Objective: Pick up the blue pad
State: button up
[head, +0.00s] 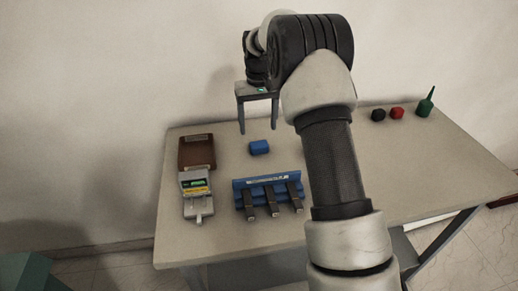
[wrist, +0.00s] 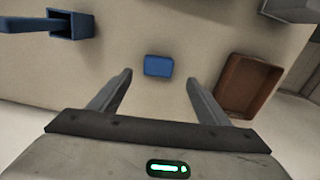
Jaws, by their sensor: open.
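The blue pad (head: 259,147) is a small blue block lying on the table behind the blue rack. It also shows in the wrist view (wrist: 158,66), just beyond the fingertips and roughly centred between them. My gripper (head: 258,130) is open and empty. In the head view it hangs with its fingers pointing down, and its fingertips appear just behind and left of the pad. In the wrist view my gripper (wrist: 157,82) has its two fingers spread wide, with the pad apart from both.
A brown tray (head: 184,153) and a grey device (head: 196,188) stand at left. A blue rack (head: 269,196) with several black clips sits in front of the pad. A black block (head: 378,115), red block (head: 396,113) and green bottle (head: 426,103) stand at right.

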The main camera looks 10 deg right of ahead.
aim_at(259, 144)
notch_tip(259, 144, down, 8)
jog(key=shift+d+f, duration=0.1)
jog(key=shift+d, duration=0.05)
jog(key=c, duration=1.1)
notch_tip(259, 144, up, 10)
